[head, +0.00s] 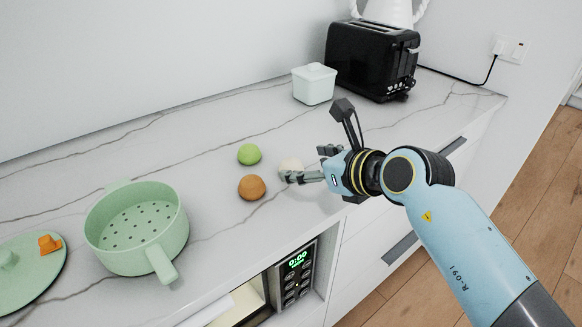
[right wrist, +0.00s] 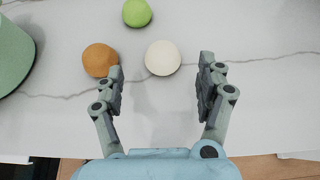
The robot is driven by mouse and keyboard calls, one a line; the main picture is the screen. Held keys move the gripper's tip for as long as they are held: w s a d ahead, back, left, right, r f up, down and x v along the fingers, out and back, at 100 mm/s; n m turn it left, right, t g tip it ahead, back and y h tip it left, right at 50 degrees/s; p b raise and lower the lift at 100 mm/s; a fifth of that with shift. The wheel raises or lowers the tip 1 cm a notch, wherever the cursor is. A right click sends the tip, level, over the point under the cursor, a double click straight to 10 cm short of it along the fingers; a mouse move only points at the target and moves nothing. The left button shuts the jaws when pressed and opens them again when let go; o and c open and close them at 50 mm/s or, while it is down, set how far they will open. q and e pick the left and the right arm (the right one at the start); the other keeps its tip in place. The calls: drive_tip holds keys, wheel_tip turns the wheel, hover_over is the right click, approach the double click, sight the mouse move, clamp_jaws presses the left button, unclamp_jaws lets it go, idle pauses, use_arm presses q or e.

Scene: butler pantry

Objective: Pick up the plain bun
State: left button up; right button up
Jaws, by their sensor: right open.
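The plain bun is a small, round, cream-white bun on the marble counter. It shows in the right wrist view (right wrist: 163,58) and, partly hidden by my fingers, in the head view (head: 291,165). My right gripper (head: 302,166) is open, its two fingers apart and pointing at the bun. Nothing is between the fingers. My left gripper is not in view.
A brown bun (head: 252,187) sits close left of the plain bun, very near my left fingertip in the wrist view. A green bun (head: 249,154) lies farther back. A green steamer pot (head: 178,215), a lid (head: 40,285), a white box (head: 314,84) and a black toaster (head: 370,55) stand around.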

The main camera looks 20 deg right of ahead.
sight(294, 163)
drive_tip(key=x, duration=0.5)
drive_tip(key=shift+w+f, duration=0.15)
drive_tip(key=shift+w, duration=0.2)
drive_tip(key=shift+s, duration=0.1)
drive_tip(key=c, duration=1.2)
